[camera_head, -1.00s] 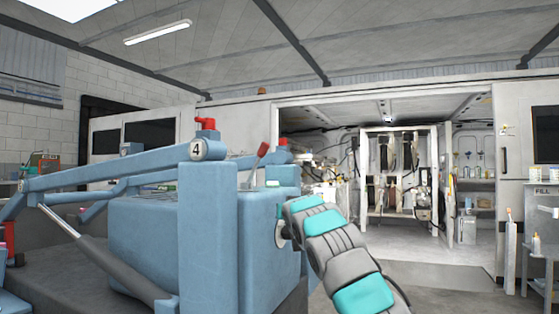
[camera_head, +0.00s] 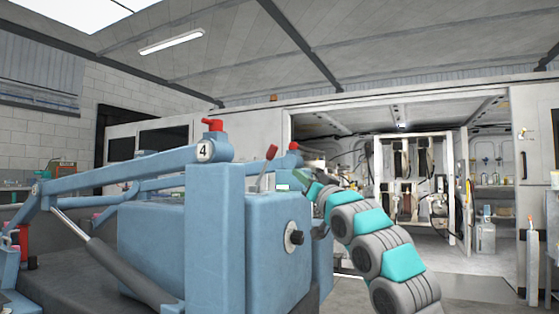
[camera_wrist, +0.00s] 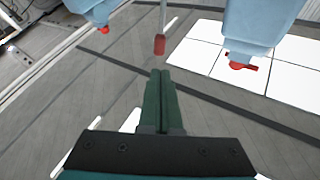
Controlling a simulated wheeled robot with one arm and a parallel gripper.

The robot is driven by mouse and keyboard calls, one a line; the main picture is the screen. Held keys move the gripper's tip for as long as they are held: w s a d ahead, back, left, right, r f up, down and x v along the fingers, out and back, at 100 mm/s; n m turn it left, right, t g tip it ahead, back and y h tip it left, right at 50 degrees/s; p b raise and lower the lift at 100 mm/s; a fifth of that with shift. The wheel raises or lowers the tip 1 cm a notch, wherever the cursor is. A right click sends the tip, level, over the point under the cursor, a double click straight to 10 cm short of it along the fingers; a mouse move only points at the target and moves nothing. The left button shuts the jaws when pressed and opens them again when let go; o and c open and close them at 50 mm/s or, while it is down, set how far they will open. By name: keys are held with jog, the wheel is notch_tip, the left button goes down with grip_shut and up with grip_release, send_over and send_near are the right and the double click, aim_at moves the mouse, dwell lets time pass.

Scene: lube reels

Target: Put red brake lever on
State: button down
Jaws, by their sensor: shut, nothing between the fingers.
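The red brake lever (camera_head: 271,152) has a red grip on a thin silver rod. It rises from behind the blue machine housing and leans right in the head view. In the wrist view the red grip (camera_wrist: 159,45) is just beyond my fingertips, close in line with them, with a visible gap. My gripper (camera_wrist: 160,73) has its dark green fingers pressed together and empty. In the head view my gripper (camera_head: 300,179) is small and partly hidden at the housing's top, right of and below the red grip.
Blue posts with red fittings stand on both sides of the lever: the post marked 4 (camera_head: 201,240) with its red fitting (camera_head: 213,125), and another red fitting (camera_head: 294,147) behind. A black round knob (camera_head: 294,237) sticks out of the housing. Open floor lies to the right.

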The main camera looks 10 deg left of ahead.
jog(key=shift+w+a, duration=0.1)
jog(key=shift+w, duration=0.05)
jog(key=p, duration=0.7)
send_near(273, 154)
jog(key=x, duration=0.4)
jog(key=shift+w+a+r, duration=0.2)
jog(key=shift+w+r, duration=0.05)
jog(key=shift+r, duration=0.05)
jog(key=shift+f+p+x, duration=0.2)
jog(key=shift+p+x, duration=0.5)
jog(key=shift+x, duration=0.35)
jog(key=shift+r, duration=0.1)
